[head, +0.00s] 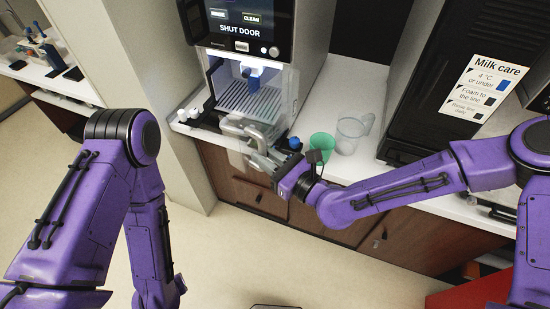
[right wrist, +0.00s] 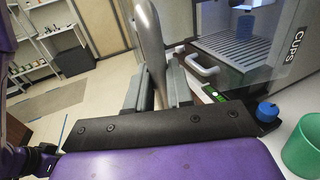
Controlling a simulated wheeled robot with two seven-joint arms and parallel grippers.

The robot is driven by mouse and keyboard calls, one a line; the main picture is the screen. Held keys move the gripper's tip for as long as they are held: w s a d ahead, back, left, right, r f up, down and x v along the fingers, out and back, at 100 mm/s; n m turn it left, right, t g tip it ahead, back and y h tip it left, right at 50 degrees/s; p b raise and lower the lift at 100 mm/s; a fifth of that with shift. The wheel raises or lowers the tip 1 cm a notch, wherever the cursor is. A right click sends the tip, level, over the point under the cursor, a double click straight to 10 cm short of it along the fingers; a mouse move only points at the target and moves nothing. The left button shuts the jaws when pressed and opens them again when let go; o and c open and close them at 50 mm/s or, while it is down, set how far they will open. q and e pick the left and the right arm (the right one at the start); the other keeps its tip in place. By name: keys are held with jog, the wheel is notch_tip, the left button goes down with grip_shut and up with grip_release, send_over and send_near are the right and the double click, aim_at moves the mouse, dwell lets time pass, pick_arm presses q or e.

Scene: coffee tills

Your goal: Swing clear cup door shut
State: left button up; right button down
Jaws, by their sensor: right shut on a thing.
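The clear cup door (head: 237,154) stands swung open, out in front of the machine's lit bay, and is hard to see against the cabinet. A grey bar handle (right wrist: 150,45) rises between the fingers of my right gripper (right wrist: 157,88) in the right wrist view. My right gripper (head: 262,150) is shut on this handle in front of the counter edge. The machine's screen (head: 240,28) reads "SHUT DOOR". The bay with its slatted tray (head: 250,102) is exposed. My left arm hangs at the left, and its gripper is out of the frame.
A green cup (head: 321,146) and a clear jug (head: 350,132) stand on the white counter (head: 330,92) right of the machine. A blue-topped item (head: 295,143) is close to my right gripper. A black machine (head: 425,125) stands further right. The floor in front is clear.

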aim_at(226, 143)
jog(key=shift+w+a+b, duration=0.2)
jog(key=shift+a, duration=0.75)
jog(key=shift+w+a+b, duration=0.15)
jog(key=shift+a+b, duration=0.05)
jog(key=shift+a, duration=0.75)
jog(key=a, duration=0.1)
jog(key=w+a+b, duration=0.1)
jog(key=a, duration=0.1)
jog(key=w+a, duration=0.1)
jog(key=shift+a+f+b, duration=0.1)
jog(key=shift+a+b, duration=0.2)
jog(key=shift+b, duration=0.1)
jog(key=shift+w+a, duration=0.25)
jog(key=shift+a, duration=0.25)
jog(key=c, duration=0.9)
grip_release()
